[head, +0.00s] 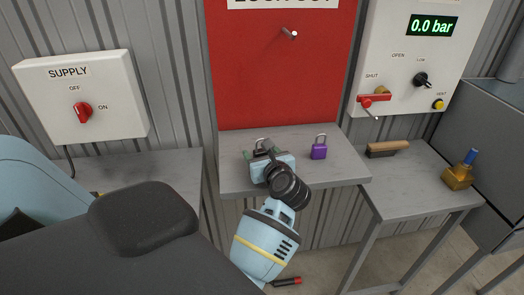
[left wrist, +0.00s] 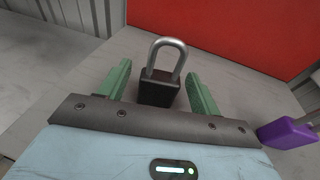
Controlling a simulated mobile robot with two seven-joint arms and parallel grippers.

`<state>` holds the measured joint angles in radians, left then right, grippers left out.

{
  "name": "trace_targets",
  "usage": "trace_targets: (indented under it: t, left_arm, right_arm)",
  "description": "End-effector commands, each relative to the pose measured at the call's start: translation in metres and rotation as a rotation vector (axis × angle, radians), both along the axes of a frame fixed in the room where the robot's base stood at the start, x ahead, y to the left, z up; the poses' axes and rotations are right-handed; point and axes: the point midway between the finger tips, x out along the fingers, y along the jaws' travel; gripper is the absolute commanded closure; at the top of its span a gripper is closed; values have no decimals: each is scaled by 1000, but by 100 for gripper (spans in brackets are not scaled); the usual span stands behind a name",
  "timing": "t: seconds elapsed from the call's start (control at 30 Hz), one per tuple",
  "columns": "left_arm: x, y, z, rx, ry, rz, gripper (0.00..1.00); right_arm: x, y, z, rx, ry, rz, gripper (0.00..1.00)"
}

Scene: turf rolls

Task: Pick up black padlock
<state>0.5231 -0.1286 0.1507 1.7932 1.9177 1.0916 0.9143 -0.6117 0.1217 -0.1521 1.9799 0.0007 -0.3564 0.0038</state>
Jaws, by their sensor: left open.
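My left gripper is open. My right gripper is not in either view.
The red lockout board (head: 280,80) rises behind the shelf (head: 345,172). A brush (head: 387,149) and a brass piece (head: 458,177) lie on the right table.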

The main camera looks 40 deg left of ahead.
Motion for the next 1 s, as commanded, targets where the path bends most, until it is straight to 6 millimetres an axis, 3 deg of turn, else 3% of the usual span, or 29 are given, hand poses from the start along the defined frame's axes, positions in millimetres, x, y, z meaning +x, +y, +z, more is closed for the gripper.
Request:
trace_targets:
  t: [0.27, 0.7, 1.0]
  left_arm:
    - [-1, 2, -1, 0, 0, 0, 36]
    - [0, 1, 0, -1, -1, -1, 91]
    - [0, 1, 11, -2, -6, 0, 91]
  right_arm:
    - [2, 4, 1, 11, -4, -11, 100]
    - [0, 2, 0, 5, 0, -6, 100]
    - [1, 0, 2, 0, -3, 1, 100]
